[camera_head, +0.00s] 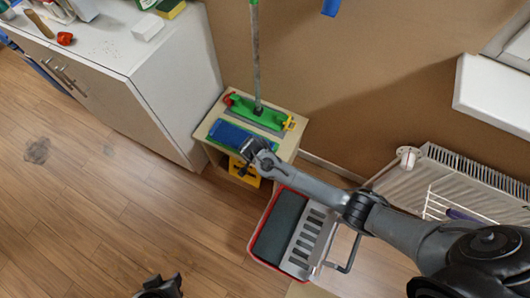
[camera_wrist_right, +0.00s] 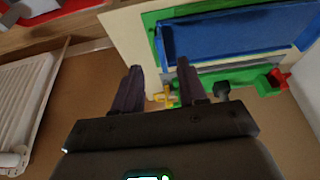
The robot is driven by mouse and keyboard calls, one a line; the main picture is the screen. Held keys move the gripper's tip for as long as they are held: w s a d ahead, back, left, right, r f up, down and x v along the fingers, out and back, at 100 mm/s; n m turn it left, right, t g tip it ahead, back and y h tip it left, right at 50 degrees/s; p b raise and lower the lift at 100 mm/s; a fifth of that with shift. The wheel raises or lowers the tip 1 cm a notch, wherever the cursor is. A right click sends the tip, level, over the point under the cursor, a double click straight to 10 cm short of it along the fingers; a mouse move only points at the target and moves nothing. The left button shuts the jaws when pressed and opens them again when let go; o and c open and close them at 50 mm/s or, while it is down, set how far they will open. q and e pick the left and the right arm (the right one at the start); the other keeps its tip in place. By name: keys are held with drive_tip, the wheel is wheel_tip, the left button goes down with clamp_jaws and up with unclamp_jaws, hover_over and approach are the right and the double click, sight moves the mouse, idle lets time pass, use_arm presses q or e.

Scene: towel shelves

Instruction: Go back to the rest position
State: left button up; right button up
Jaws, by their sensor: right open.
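My right arm reaches in from the lower right of the head view. Its gripper (camera_head: 256,150) is over the near right part of a small wooden stand (camera_head: 286,143), close to a blue pad (camera_head: 228,134) lying on the stand. In the right wrist view the two dark fingers of the right gripper (camera_wrist_right: 159,72) are apart, with nothing held between them. The blue pad (camera_wrist_right: 235,32) lies just beyond them there. A dark part of my left gripper (camera_head: 160,288) shows at the bottom edge of the head view; its jaws cannot be made out.
A green mop head (camera_head: 258,112) with an upright pole stands on the wooden stand. A red bucket with a grey wringer (camera_head: 308,238) is below my right forearm. A white cabinet (camera_head: 150,75) stands left, a radiator (camera_head: 470,180) right.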

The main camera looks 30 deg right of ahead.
drive_tip(key=s+a+f+g+y+p, duration=0.1)
drive_tip(key=s+a, duration=0.1)
drive_tip(key=s, duration=1)
drive_tip(key=s+a+g+y+p, duration=0.2)
drive_tip(key=s, duration=1)
drive_tip(key=d+r+n+t+p, duration=0.2)
drive_tip(key=r+n+p, duration=0.4)
drive_tip(key=r+p, duration=1.3)
drive_tip(key=d+r+n+t+p, duration=0.2)
drive_tip(key=r+n+p, duration=0.5)
drive_tip(key=r+p, duration=1.2)
wheel_tip(320, 180, up, 20)
drive_tip(key=shift+s+n+y, duration=0.3)
drive_tip(key=shift+s+y, duration=0.05)
drive_tip(key=shift+y, duration=0.05)
